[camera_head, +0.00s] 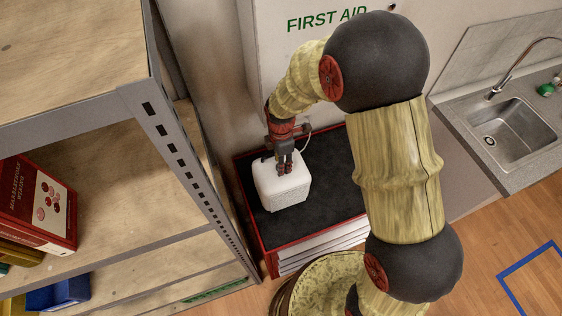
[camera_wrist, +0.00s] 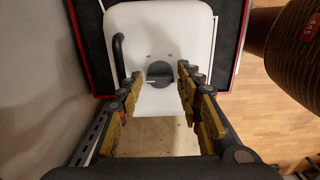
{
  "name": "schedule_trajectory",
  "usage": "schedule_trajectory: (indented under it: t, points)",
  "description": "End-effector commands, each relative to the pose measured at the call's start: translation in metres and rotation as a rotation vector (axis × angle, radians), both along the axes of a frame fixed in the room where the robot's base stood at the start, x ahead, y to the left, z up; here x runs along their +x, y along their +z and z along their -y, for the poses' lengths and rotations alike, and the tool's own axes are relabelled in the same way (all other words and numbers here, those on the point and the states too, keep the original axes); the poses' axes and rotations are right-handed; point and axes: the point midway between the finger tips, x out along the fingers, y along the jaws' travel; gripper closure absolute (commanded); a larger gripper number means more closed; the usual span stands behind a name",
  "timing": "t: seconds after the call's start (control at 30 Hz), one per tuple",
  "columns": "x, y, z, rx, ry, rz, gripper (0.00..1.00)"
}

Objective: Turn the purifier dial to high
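The purifier is a white rounded box (camera_head: 286,192) on a black-topped, red-edged cabinet. It also fills the middle of the wrist view (camera_wrist: 190,30). Its dark round dial (camera_wrist: 158,73) shows between my fingers in the wrist view. A pale mark lies at the dial's left side, and small labels above it are too small to read. My gripper (camera_head: 285,166) is above the purifier and hides the dial in the head view. In the wrist view my gripper (camera_wrist: 160,78) is open, one finger on each side of the dial, with gaps showing; whether the fingertips touch the purifier is unclear.
The black cabinet top (camera_head: 330,160) has free room right of the purifier. A metal-framed shelf (camera_head: 190,150) stands close on the left. A white first aid cabinet (camera_head: 290,60) is behind. A sink (camera_head: 510,130) is at far right.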

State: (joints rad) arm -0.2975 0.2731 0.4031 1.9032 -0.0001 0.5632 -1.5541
Motion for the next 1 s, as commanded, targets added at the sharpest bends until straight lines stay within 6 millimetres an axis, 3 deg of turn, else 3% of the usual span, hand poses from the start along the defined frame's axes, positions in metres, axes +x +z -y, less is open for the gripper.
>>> schedule_trajectory:
  t: [0.37, 1.0]
  points:
    - [0.0002, -0.0074, 0.0, 0.0, -0.001, 0.001, 0.64]
    - [0.0003, -0.007, 0.0, 0.0, -0.001, 0.001, 0.98]
